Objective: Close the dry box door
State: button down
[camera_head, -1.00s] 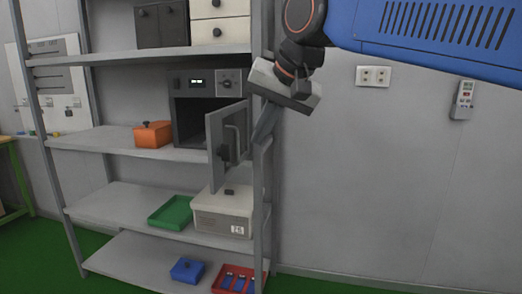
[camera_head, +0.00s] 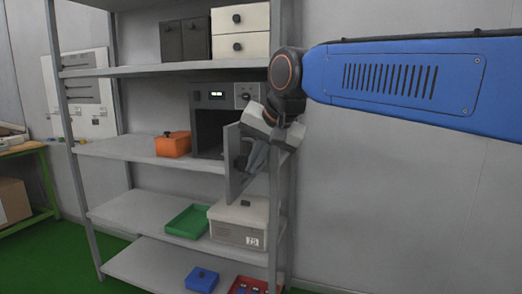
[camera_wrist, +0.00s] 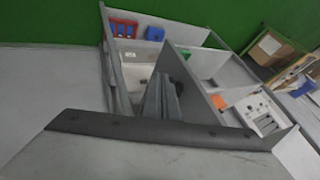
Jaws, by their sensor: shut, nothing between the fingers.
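The dry box (camera_head: 222,96) is a dark grey cabinet with a lit display and a knob on its top panel. It sits on the middle shelf, its dark inside showing. Its grey door (camera_head: 233,175) stands open, swung out from the right side toward the camera. My gripper (camera_head: 251,168) is shut and empty. Its fingers point down at the door's handle side and overlap the door in the head view. I cannot tell whether they touch it. In the wrist view the shut fingers (camera_wrist: 160,98) are near the middle, among the shelves.
An orange box (camera_head: 173,145) sits left of the dry box. A shelf upright (camera_head: 283,215) stands close to the right of my gripper. Below are a green tray (camera_head: 187,222), a lidded beige box (camera_head: 238,222) and a blue box (camera_head: 202,279). The wall at right is bare.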

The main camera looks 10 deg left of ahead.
aim_at(233, 172)
jog(key=shift+a+r, duration=0.1)
jog(key=shift+a, duration=1.8)
jog(key=shift+a, duration=0.1)
